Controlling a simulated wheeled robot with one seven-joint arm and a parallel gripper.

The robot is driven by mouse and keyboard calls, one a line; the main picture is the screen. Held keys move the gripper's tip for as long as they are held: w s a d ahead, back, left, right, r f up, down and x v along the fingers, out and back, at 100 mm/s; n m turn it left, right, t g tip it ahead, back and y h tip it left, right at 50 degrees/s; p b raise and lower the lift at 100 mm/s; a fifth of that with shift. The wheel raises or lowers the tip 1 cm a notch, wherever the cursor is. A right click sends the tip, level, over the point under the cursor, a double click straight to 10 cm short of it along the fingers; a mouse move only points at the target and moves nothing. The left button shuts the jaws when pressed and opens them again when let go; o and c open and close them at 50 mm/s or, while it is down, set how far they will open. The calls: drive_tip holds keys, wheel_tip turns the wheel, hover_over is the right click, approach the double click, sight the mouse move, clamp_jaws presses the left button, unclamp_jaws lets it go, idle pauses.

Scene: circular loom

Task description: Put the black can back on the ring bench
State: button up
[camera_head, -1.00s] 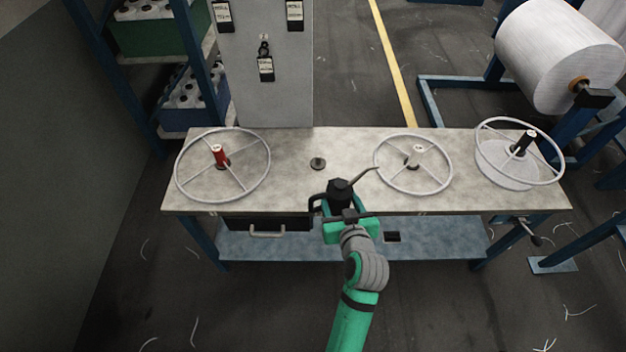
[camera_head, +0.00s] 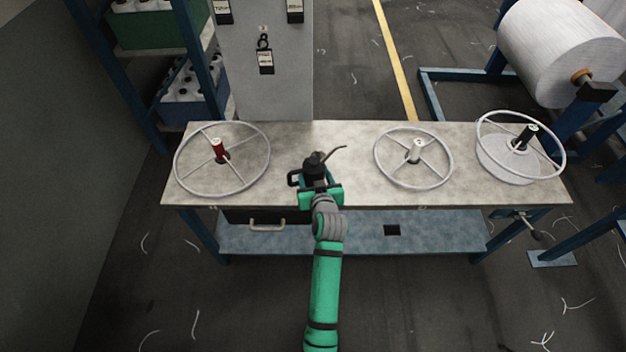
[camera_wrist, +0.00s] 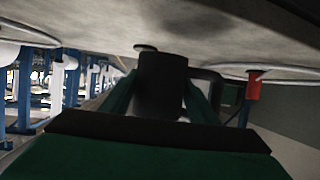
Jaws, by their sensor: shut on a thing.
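The black can (camera_head: 314,168), with a thin bent spout and a side handle, is upright in my gripper (camera_head: 318,187). My gripper is shut on its body, with a green finger on each side. The can is over the front middle of the ring bench (camera_head: 345,190), between the red-hub ring and the middle ring. The wrist view is upside down and shows the can (camera_wrist: 163,85) between the fingers, with the bench top (camera_wrist: 90,20) along the upper edge. I cannot tell whether the can's base touches the bench.
A ring with a red hub (camera_head: 219,152) lies on the left. A ring with a pale hub (camera_head: 415,152) is right of centre. A ring with a black hub (camera_head: 527,137) sits over a white disc at the right end. A grey panel (camera_head: 262,90) stands behind the bench.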

drive_tip(key=shift+w+a+f, duration=0.1)
drive_tip(key=shift+w, duration=0.05)
drive_tip(key=shift+w+f, duration=0.15)
drive_tip(key=shift+f, duration=1.55)
drive_tip(key=shift+f, duration=0.15)
drive_tip(key=o, duration=1.8)
drive_tip(key=shift+o, duration=0.2)
